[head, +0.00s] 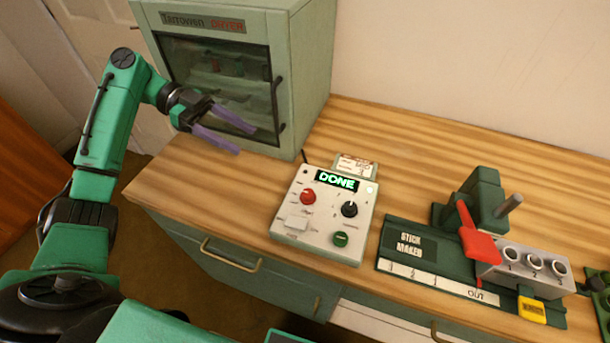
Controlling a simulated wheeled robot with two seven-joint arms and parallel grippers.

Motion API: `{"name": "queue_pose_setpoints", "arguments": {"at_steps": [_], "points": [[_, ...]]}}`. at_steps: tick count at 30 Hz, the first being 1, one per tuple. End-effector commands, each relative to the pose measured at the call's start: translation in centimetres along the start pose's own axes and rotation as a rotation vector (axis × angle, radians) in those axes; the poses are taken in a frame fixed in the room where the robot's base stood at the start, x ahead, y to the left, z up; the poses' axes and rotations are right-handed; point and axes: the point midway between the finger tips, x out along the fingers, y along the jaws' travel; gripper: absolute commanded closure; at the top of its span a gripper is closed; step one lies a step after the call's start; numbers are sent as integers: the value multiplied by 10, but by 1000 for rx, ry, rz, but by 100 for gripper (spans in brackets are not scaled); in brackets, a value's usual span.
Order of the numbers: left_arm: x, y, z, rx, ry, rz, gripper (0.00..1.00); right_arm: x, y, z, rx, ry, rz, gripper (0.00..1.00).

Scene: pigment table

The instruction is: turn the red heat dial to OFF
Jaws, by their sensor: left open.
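The red heat dial (308,197) is on the upper left of a white control box (320,242) on the wooden table. The small labels around the dial are too small to read, so its setting cannot be told. A display (337,180) above it reads DONE in green. My left gripper (240,138) is open and empty, with purple fingers, in front of the dryer's door. It is up and to the left of the dial, apart from it. My right gripper is not clearly in view.
The control box also has a black dial (349,209), a green button (340,239) and a pale switch (297,222). The green dryer (306,75) stands behind, at left. A stick maker (432,262) with a red lever (476,240) stands at right. Bare table lies left of the box.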

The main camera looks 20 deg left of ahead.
Motion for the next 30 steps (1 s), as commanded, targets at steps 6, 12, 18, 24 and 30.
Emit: {"name": "queue_pose_setpoints", "arguments": {"at_steps": [6,12,18,24,30], "points": [[19,0,47,-1,-1,0,35,50,-4,22,1,-25,-4,50],[26,0,57,-1,-1,0,35,60,-6,36,1,-45,-6,50],[55,2,53,-3,-1,6,35,49,-4,23,1,-27,-4,50],[109,2,52,-3,0,5,35,34,-4,20,0,-24,-4,50],[154,1,53,-3,1,2,35,24,-3,19,0,-24,-4,50]]}}
